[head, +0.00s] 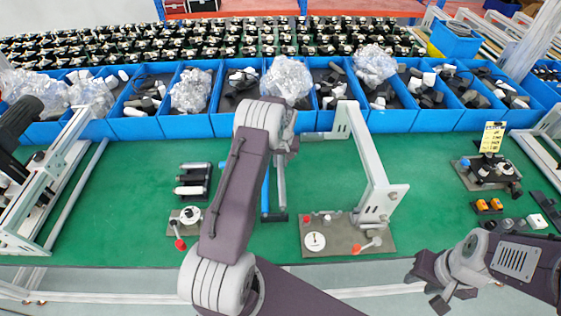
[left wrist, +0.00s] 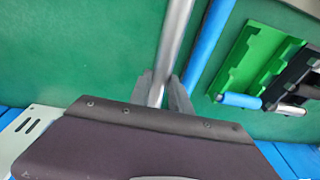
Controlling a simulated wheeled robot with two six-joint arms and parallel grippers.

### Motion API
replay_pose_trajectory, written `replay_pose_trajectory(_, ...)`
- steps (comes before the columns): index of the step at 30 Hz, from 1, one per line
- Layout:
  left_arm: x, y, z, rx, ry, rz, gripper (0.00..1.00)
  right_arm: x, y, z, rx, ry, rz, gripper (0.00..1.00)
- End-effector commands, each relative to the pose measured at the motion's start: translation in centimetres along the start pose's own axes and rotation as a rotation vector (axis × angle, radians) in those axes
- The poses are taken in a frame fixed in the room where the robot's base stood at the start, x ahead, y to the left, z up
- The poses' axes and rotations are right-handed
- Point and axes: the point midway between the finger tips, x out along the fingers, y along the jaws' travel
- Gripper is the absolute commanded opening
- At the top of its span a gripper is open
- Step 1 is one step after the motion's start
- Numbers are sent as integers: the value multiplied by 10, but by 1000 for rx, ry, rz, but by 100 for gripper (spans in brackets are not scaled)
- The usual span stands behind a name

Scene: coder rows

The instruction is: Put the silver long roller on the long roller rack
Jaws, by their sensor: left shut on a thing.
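A silver long roller (head: 281,185) points away from me over the green mat, beside a blue long roller (head: 266,190). My left gripper (head: 288,152) is shut on the silver roller near its far end, partly hidden by my arm. In the left wrist view the silver roller (left wrist: 175,40) runs between the fingers of the left gripper (left wrist: 162,88), with the blue roller (left wrist: 208,45) apart to its right. A black end piece (head: 274,217) lies at the rollers' near ends; it may be the long roller rack, and contact with it is unclear. My right gripper (head: 426,290) is open and empty.
A small rack with short rollers (head: 192,184) is on the left; its green and black parts (left wrist: 262,58) show in the left wrist view. A white bracket fixture (head: 370,165) stands close on the right. Blue bins (head: 190,125) line the back.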

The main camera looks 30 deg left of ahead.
Motion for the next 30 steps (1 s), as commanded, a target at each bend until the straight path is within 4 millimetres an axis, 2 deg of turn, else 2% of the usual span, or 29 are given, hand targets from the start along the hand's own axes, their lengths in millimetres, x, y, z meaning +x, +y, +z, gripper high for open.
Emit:
replay_pose_trajectory(14, -1, 4, 0, 6, 1, -22, 0, 2, 0, 0, 0, 0, 0, 35)
replay_pose_trajectory(24, 15, 5, 2, 6, 2, -22, 0, 14, 0, 2, 0, 0, 0, 35)
replay_pose_trajectory(30, 14, 5, 2, 6, 2, -22, 0, 13, 0, 1, 0, 0, 0, 35)
